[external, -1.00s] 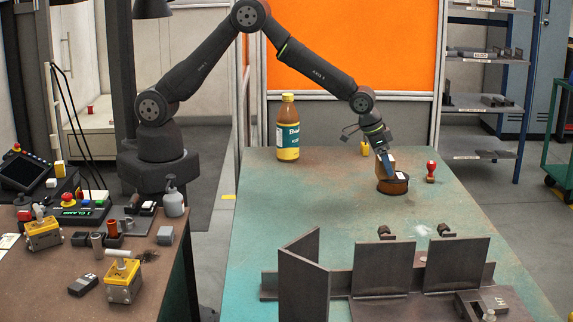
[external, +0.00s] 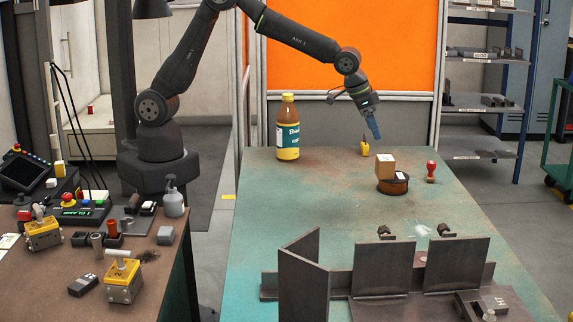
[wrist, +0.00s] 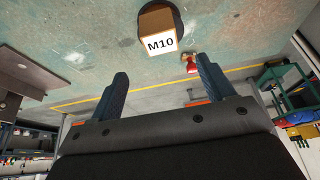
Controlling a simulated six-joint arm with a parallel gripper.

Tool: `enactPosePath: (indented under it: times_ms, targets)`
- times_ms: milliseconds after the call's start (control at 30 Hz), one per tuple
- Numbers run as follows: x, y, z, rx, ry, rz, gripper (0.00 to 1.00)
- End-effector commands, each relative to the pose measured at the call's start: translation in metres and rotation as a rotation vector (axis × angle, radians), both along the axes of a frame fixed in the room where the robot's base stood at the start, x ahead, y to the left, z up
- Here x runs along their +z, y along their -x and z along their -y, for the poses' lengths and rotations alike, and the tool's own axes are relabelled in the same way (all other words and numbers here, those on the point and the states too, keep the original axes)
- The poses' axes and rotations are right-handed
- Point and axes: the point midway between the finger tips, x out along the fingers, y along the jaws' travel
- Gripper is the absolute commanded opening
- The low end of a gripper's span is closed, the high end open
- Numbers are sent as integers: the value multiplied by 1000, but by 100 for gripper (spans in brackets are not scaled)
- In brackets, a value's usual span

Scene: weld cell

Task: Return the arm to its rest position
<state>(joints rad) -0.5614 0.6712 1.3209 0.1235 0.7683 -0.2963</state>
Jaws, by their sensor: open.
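My arm reaches out over the far part of the green table (external: 320,210). My gripper (external: 374,130) hangs in the air above and behind a small cardboard box (external: 386,166), clear of it. In the wrist view my gripper (wrist: 163,80) has its two blue fingers spread with nothing between them. The box, marked M10 in the wrist view (wrist: 160,35), rests on a round brown dish (external: 392,187) on the table.
A red stamp (external: 431,171) stands right of the dish. Steel plates (external: 383,268) stand in front. An orange panel (external: 350,50) is behind.

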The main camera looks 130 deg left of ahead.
Motion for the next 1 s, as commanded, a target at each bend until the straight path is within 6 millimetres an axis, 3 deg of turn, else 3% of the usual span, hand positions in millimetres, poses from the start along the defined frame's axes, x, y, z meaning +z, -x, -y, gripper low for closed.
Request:
enactPosePath:
  times_ms: [367,1000]
  targets:
    - [-9,-2,-2,0,1,-2,74]
    - [-110,-32,-33,0,0,-1,74]
